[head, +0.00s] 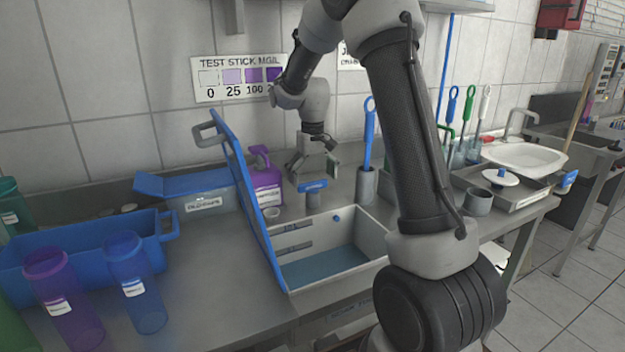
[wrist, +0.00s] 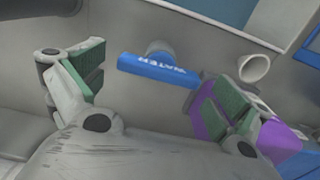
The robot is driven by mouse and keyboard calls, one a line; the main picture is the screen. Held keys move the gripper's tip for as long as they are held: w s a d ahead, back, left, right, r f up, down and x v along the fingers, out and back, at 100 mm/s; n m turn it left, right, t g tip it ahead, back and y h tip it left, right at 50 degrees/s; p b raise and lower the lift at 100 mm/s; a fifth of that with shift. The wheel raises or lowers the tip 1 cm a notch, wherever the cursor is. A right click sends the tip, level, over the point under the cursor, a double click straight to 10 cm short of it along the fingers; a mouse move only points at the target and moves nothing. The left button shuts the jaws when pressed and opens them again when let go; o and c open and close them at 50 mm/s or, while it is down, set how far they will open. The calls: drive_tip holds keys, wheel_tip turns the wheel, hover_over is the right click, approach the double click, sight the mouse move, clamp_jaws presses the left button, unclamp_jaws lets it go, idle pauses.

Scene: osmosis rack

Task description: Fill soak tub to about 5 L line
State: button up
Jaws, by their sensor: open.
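The grey soak tub (head: 365,238) stands on the counter with its blue lid (head: 245,190) raised on the left. A flat blue surface that looks like water (head: 325,268) covers its bottom; I cannot read a level line. The blue WATER handle (head: 313,186) is behind the tub's back rim; it also shows in the wrist view (wrist: 158,69), crosswise on a grey stem. My gripper (head: 315,168) is open above the handle. In the wrist view the green-padded fingers (wrist: 155,92) stand either side of it, apart from it. No flowing water is visible.
A purple bottle (head: 265,183) stands close left of my gripper, near the right finger in the wrist view. A small white cup (head: 271,212) is beside it. A grey holder (head: 366,186) with a blue brush is to the right. A blue bin (head: 90,250) is at left.

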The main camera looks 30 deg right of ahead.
drive_tip(key=shift+f, duration=0.3)
drive_tip(key=shift+c, duration=0.2)
drive_tip(key=c, duration=0.8)
drive_tip(key=m, duration=0.5)
drive_tip(key=o, duration=0.8)
drive_tip(key=shift+o, duration=0.2)
drive_tip(key=shift+r, duration=0.15)
